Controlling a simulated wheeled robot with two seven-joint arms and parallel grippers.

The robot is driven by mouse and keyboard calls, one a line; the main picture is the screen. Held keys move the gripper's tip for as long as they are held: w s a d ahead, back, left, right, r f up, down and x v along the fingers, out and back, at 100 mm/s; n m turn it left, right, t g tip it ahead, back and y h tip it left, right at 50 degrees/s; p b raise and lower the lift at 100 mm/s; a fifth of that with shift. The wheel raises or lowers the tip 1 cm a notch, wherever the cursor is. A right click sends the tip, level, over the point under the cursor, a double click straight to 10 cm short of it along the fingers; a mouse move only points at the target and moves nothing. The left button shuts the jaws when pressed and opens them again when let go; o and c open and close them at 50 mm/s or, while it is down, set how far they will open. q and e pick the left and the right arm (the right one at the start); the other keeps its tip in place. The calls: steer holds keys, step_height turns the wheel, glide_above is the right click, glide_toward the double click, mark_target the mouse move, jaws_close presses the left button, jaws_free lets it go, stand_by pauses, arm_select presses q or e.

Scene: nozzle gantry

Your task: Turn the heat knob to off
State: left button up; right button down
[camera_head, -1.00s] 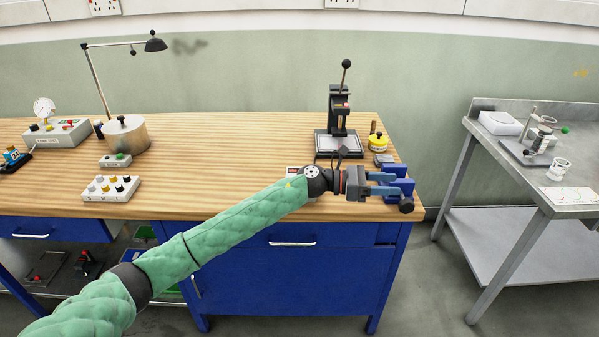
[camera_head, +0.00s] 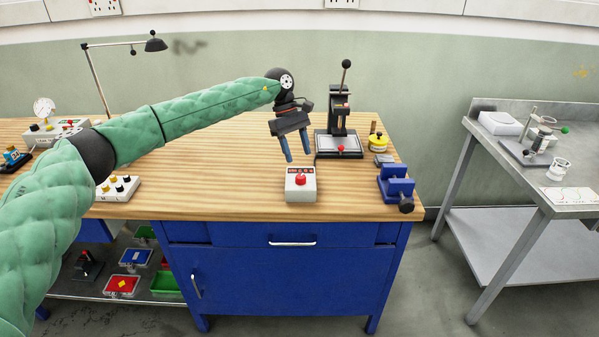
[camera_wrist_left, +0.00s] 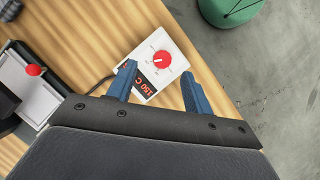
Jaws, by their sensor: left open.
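The heat knob is a red dial (camera_head: 300,179) on top of a small white control box (camera_head: 301,192) near the front edge of the wooden bench. In the left wrist view the red knob (camera_wrist_left: 162,59) shows a white pointer line, and the box has a display reading 150 C. My left gripper (camera_head: 298,160) is open and points down, above and behind the box, apart from the knob. In the wrist view its blue fingers (camera_wrist_left: 158,80) stand on either side of the box's near part. My right gripper is not in view.
A black press (camera_head: 339,125) with a lever stands behind the box. A blue vise (camera_head: 396,185) and a yellow-topped item (camera_head: 377,143) are to the right. A white block with several knobs (camera_head: 117,188) is to the left. The bench surface around the box is mostly clear.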

mark_target(301, 176)
arm_select(q)
steer(key=f, duration=0.1)
steer(key=f+p, duration=0.1)
steer(key=shift+s+a+f, duration=0.1)
steer(key=shift+s+f, duration=0.2)
steer(key=p+x, duration=0.1)
steer(key=x, duration=0.2)
steer(key=shift+s+f, duration=0.1)
steer(key=shift+f, duration=0.25)
steer(key=shift+s+f+p, duration=0.1)
steer(key=shift+f+p, duration=0.2)
steer(key=shift+f, duration=0.05)
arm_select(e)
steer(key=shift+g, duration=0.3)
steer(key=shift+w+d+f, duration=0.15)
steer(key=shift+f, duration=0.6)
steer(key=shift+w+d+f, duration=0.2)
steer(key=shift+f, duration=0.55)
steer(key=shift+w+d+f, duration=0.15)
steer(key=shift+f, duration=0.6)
arm_select(q)
steer(key=c, duration=1)
